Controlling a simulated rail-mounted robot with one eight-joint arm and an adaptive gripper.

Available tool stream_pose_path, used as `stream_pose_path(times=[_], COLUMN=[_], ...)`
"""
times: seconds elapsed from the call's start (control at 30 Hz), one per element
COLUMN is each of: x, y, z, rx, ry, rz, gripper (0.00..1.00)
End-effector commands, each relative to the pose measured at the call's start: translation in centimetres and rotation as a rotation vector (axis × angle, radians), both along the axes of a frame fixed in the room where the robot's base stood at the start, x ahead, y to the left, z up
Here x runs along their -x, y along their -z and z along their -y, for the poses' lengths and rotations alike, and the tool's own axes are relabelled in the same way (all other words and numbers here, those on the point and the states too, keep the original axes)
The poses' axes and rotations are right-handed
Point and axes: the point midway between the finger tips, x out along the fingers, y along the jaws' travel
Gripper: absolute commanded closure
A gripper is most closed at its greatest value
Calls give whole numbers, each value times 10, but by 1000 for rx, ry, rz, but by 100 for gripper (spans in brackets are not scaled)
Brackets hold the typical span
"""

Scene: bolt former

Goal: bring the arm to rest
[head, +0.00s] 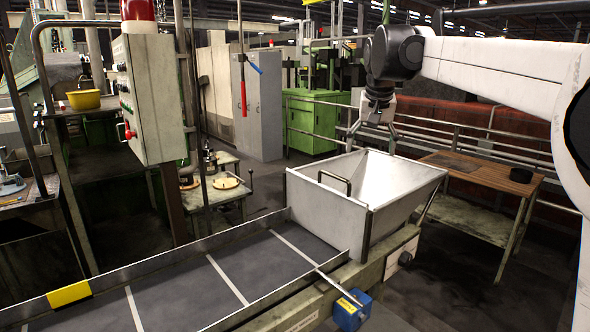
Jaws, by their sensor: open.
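My gripper (371,140) hangs from the end of my white arm, right of the picture's middle. It points down, with its fingers spread open and nothing seen between them. It appears above the far rim of a white metal hopper (318,205), apart from it as far as I can tell. My arm reaches in from the right edge, with its forearm held nearly level high in the picture.
The hopper stands at the end of a conveyor (185,284) with low side walls. A wooden-topped table (470,178) is at the right. A control box (150,100) stands at the left. Railings (460,138) run behind the hopper. A blue box (351,310) juts from the conveyor's front.

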Motion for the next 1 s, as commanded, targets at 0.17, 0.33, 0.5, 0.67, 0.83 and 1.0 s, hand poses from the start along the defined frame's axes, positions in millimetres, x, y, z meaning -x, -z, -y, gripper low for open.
stream_pose_path(times=[0.17, 0.33, 0.5, 0.67, 0.83, 1.0], x=[53, 103, 155, 203, 255, 305], y=[10, 25, 48, 76, 112, 156], z=[1, 2, 2, 2, 2, 2], rx=[3, 6, 10, 14, 19, 26], ry=[-23, -45, -66, -85, -106, -126], rz=[31, 62, 93, 122, 153, 184], gripper=[24, 24, 24, 24, 24, 24])
